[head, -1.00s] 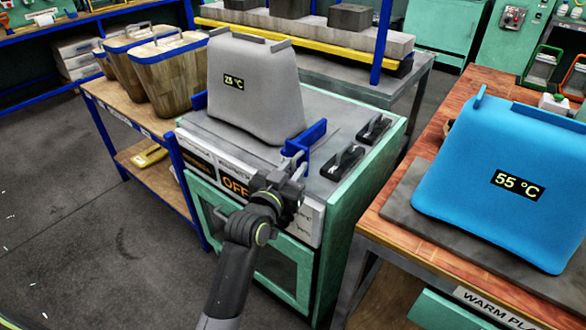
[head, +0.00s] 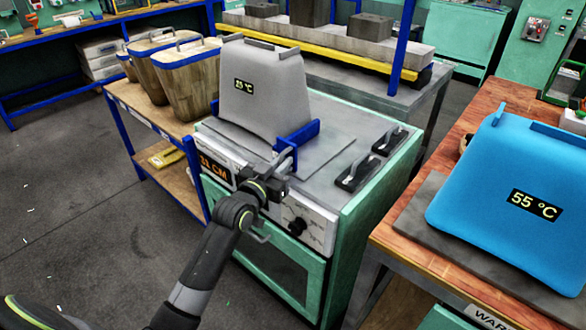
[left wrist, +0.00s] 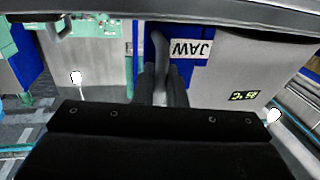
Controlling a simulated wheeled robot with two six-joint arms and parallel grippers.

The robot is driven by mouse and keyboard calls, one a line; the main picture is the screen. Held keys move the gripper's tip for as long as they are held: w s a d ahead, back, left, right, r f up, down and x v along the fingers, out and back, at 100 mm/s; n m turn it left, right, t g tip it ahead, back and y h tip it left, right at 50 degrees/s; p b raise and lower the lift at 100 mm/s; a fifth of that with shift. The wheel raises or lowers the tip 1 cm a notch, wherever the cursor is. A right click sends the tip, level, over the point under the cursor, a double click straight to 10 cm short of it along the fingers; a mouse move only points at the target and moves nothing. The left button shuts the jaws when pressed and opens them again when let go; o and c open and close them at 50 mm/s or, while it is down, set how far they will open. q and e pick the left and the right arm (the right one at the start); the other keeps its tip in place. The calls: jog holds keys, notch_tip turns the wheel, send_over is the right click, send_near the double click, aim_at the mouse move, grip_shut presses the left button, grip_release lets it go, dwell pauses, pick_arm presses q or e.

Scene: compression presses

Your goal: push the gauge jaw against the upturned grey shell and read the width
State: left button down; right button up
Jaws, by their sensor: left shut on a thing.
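The upturned grey shell (head: 265,95) stands on the grey top of the gauge bench and carries a 25 °C label. The blue gauge jaw (head: 303,134) stands against the shell's lower right side, apparently touching. The gauge display (head: 214,170) is lit and appears to read 31 CM. My left gripper (head: 282,170) is shut on the jaw's handle at the bench's front edge. In the left wrist view the fingers (left wrist: 163,85) close around the grey handle (left wrist: 160,48), beside the JAW label (left wrist: 188,49). My right gripper is not in view.
A blue shell (head: 500,175) marked 55 °C stands on a warm plate (head: 405,222) at the right. Two black handles (head: 357,170) lie on the bench top, right of the jaw. Wooden-looking tubs (head: 183,85) stand on the left table.

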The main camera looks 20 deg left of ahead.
pick_arm(q)
jog(key=shift+a, duration=0.1)
jog(key=c, duration=1.6)
grip_release()
jog(key=shift+a, duration=0.15)
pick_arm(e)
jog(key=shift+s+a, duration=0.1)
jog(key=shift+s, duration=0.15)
pick_arm(q)
jog(key=shift+s, duration=0.15)
jog(key=s+a, duration=0.2)
jog(key=s, duration=1.4)
jog(key=shift+s+a, duration=0.3)
jog(key=shift+s, duration=0.1)
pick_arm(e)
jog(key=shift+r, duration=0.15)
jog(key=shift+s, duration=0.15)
